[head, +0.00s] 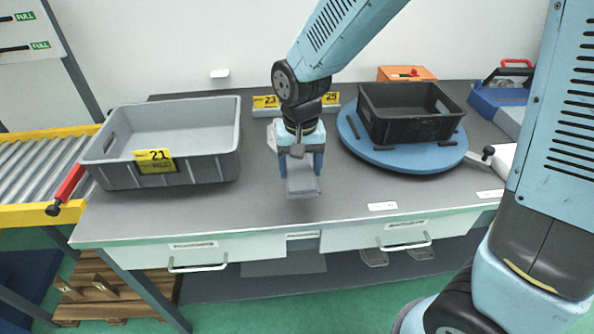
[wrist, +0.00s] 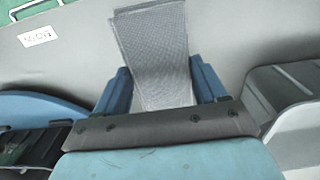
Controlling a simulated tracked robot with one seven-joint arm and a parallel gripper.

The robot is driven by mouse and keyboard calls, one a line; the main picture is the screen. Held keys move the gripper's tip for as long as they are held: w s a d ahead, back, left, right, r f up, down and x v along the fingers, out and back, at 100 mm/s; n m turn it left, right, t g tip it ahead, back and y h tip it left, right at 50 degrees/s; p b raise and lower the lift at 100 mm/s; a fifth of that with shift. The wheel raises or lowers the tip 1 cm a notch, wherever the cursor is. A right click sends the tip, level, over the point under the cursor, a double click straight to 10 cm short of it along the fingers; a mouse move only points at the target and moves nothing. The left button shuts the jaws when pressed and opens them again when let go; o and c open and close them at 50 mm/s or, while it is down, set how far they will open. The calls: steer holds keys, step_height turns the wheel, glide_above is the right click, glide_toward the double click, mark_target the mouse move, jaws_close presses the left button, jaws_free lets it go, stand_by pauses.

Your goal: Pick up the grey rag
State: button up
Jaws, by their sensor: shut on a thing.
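The grey rag (head: 302,184) hangs between the two blue fingers of my gripper (head: 301,165) in the head view, over the front middle of the workbench. In the wrist view the rag (wrist: 152,50) shows as a folded, finely woven grey cloth. It sticks out past the fingertips of my gripper (wrist: 160,85). The gripper is shut on the rag. The rag seems to be held above the bench top, but its exact height is hard to tell.
A grey crate (head: 228,150) labelled 21 stands on the left of the workbench (head: 270,215). A blue turntable (head: 400,158) bearing a black crate (head: 405,130) is on the right. A blue toolbox (head: 490,100) stands at the far right. A roller conveyor (head: 40,170) adjoins the left.

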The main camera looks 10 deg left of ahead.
steer(key=s+d+r, duration=0.5)
steer(key=s+r, duration=0.1)
steer(key=s, duration=0.3)
steer(key=shift+s+d+r, duration=0.15)
steer(key=shift+s+d, duration=0.05)
steer(key=shift+s, duration=0.05)
steer(key=o, duration=0.5)
steer(key=c, duration=0.4)
steer(key=shift+s, duration=0.15)
